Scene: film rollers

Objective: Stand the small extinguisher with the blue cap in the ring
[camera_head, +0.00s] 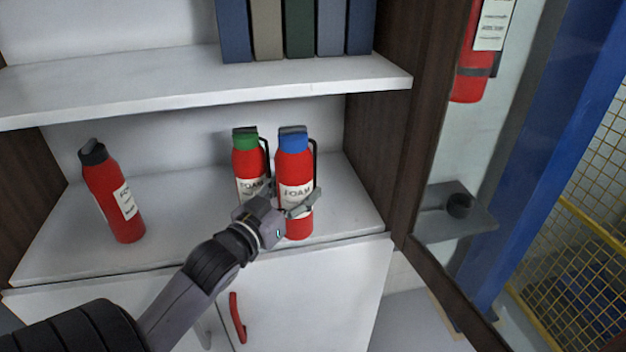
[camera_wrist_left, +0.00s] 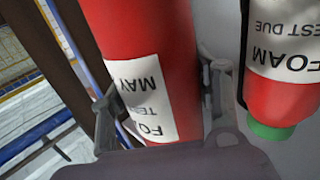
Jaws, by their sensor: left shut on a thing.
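The red extinguisher with the blue cap (camera_head: 293,165) is upright over the front right part of the cabinet's lower shelf. I cannot tell whether its base touches the shelf. My left gripper (camera_head: 284,208) is shut on its lower body, partly hiding it. In the left wrist view the gripper (camera_wrist_left: 163,98) has one finger on each side of this red body (camera_wrist_left: 150,45); its cap is out of that view. A short dark round piece (camera_head: 460,205), perhaps the ring, sits on a grey ledge (camera_head: 435,226) at the right. My right gripper is not in view.
A green-capped extinguisher (camera_head: 248,160) stands close to the left of the held one. A black-capped one (camera_head: 113,195) leans at the left. The upper shelf (camera_head: 150,88) is above; the dark cabinet side (camera_head: 375,150) lies between the shelf and the ledge.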

